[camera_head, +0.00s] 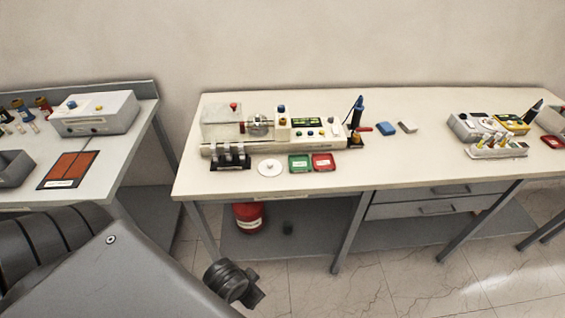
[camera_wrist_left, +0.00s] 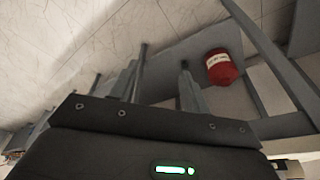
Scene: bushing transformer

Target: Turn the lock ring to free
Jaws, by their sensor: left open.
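A bench apparatus (camera_head: 290,138) with a clear box at its left end stands on the middle table. A round metallic part (camera_head: 257,125) sits in it beside the box. The lock ring is too small to make out for certain, and its position cannot be read. In the left wrist view, my left gripper (camera_wrist_left: 163,58) has its two fingers apart with nothing between them. It hangs over the floor in front of the table, well away from the apparatus. My right gripper is not in view.
A small black rack (camera_head: 230,160), a white disc (camera_head: 270,167), a green tray (camera_head: 301,164) and a red tray (camera_head: 323,162) lie before the apparatus. A red canister (camera_head: 248,218) stands under the table (camera_head: 400,178). The table's front right-centre is clear.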

